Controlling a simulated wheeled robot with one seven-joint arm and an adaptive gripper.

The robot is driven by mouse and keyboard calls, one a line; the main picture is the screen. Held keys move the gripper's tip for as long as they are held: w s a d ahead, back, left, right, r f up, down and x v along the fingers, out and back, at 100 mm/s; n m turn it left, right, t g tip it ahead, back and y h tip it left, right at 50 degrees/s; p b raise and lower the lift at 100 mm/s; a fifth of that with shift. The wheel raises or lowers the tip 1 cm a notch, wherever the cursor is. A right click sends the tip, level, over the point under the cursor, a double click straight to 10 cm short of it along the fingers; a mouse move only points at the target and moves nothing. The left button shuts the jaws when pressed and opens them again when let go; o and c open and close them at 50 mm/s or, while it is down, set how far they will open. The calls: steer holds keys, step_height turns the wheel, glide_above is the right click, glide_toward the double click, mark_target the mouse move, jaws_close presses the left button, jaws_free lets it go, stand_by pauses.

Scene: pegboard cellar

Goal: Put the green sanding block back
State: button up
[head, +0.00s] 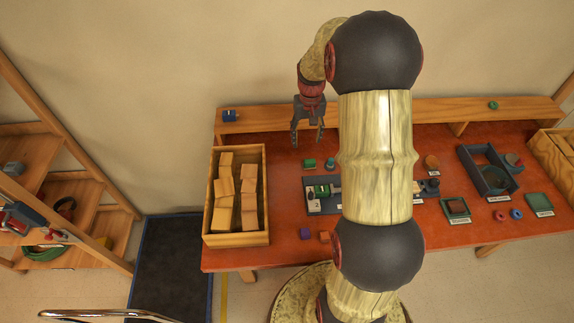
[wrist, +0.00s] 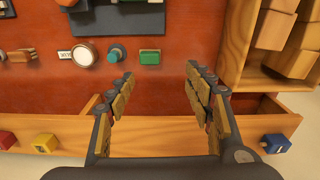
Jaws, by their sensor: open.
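A small green block (head: 310,163) lies on the red-brown bench top, behind the dark grey board (head: 313,207). It is probably the sanding block, and it also shows in the wrist view (wrist: 150,57), ahead of my fingertips. My gripper (head: 308,137) is open and empty, pointing down over the back of the bench, with its fingers apart in the wrist view (wrist: 160,75). The fingers do not touch the block. A green tray (head: 539,205) with a label stands at the right. My arm hides the middle of the bench.
A teal knob-like piece (head: 331,163) stands beside the green block. A wooden bin (head: 262,220) of wood blocks stands left. A blue cube (head: 229,115) and a green piece (head: 493,105) sit on the back ledge. A dark tray (head: 467,160) is at right.

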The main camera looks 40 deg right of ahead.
steer(key=s+a+r+n+t, duration=0.1)
steer(key=s+a+r, duration=0.2)
steer(key=a+r, duration=0.5)
steer(key=s+a+r+n+t, duration=0.1)
steer(key=s+a+r+n, duration=0.15)
steer(key=a+r, duration=0.65)
steer(key=s+a+r+n+t, duration=0.1)
steer(key=s+a+r, duration=0.1)
steer(key=s+a, duration=0.3)
steer(key=s+a+r+n+t, duration=0.1)
steer(key=s+a+r+t, duration=0.1)
steer(key=s+a, duration=0.4)
steer(key=s, duration=0.4)
steer(key=shift+s, duration=0.3)
steer(key=shift+a, duration=0.1)
